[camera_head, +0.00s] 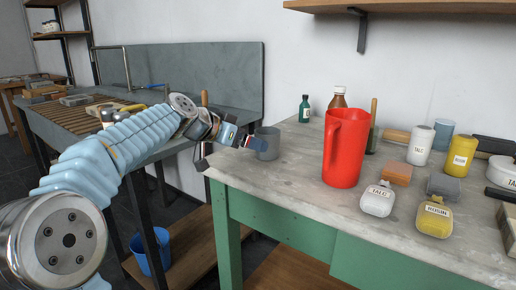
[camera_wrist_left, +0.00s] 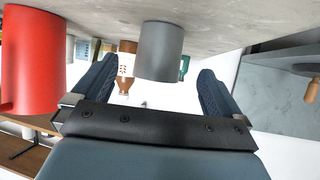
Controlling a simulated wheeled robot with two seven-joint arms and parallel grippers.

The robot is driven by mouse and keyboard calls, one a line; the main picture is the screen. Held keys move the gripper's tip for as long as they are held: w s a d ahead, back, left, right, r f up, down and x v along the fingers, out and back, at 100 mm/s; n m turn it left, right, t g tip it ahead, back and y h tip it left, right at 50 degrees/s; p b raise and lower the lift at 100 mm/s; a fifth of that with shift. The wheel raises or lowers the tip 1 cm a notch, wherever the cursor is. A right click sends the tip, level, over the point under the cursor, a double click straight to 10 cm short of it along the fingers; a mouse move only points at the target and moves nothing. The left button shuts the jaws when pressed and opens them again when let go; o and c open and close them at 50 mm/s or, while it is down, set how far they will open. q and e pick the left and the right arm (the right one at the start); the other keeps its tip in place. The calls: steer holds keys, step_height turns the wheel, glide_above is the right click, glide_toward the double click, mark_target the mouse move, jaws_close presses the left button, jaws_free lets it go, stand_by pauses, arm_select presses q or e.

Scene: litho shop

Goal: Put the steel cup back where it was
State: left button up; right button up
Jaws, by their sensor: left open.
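The steel cup (camera_head: 267,143) is plain grey and stands upright on the stone-topped table (camera_head: 290,190), near its far left corner. My left gripper (camera_head: 250,141) is just to the left of the cup at about its height, its fingers pointing toward it. In the left wrist view, which is upside down, the open fingers (camera_wrist_left: 152,82) spread to either side of the cup (camera_wrist_left: 160,50). The cup appears at or just beyond the fingertips, and I see no contact. My right gripper is out of view.
A tall red jug (camera_head: 345,150) stands right of the cup. Behind are a green bottle (camera_head: 305,109) and a brown bottle (camera_head: 338,100). Talc and rosin containers crowd the right side. A grey sink bench (camera_head: 180,150) stands left, across a gap. Bare tabletop lies in front of the cup.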

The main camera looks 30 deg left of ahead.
arm_select(q)
steer(key=v, duration=0.5)
steer(key=shift+s, duration=0.1)
